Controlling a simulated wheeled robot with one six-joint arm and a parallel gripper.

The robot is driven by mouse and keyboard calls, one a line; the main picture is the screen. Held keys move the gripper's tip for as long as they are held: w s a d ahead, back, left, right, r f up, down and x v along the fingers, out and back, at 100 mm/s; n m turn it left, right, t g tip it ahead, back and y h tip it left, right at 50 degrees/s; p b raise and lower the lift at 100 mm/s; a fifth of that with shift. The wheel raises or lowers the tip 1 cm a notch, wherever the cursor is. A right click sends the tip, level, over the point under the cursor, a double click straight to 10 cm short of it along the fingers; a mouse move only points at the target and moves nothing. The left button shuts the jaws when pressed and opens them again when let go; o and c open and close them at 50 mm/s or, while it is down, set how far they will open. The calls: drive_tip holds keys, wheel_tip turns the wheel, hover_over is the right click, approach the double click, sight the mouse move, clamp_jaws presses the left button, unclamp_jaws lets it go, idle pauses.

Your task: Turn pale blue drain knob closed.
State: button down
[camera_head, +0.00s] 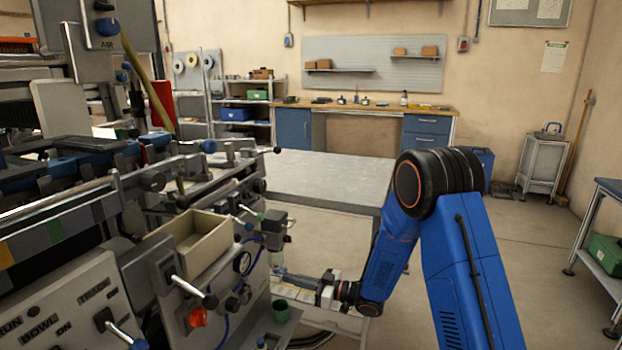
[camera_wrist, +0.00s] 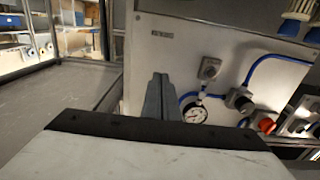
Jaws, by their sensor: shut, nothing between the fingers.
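My gripper (camera_head: 281,272) is at the right end of the machine, low down, just below a grey filter unit (camera_head: 275,226) on the machine's corner. In the wrist view the fingers (camera_wrist: 159,80) are together, with nothing seen between them, in front of the pale machine panel. I cannot pick out the pale blue drain knob in either view; it may be hidden by the filter unit or by my fingers. Whether the fingers touch anything cannot be told.
A round gauge (camera_wrist: 193,112), a black knob (camera_wrist: 240,100) and a red knob (camera_wrist: 265,123) sit right of the fingers, with blue hose around them. An open beige bin (camera_head: 190,245) juts from the machine front.

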drive_tip(key=shift+w+d, duration=0.15)
drive_tip(key=shift+w, duration=0.15)
drive_tip(key=shift+f, duration=0.1)
drive_tip(key=shift+w+d+f, duration=0.1)
drive_tip(key=shift+f, duration=0.15)
drive_tip(key=shift+v, duration=2.95)
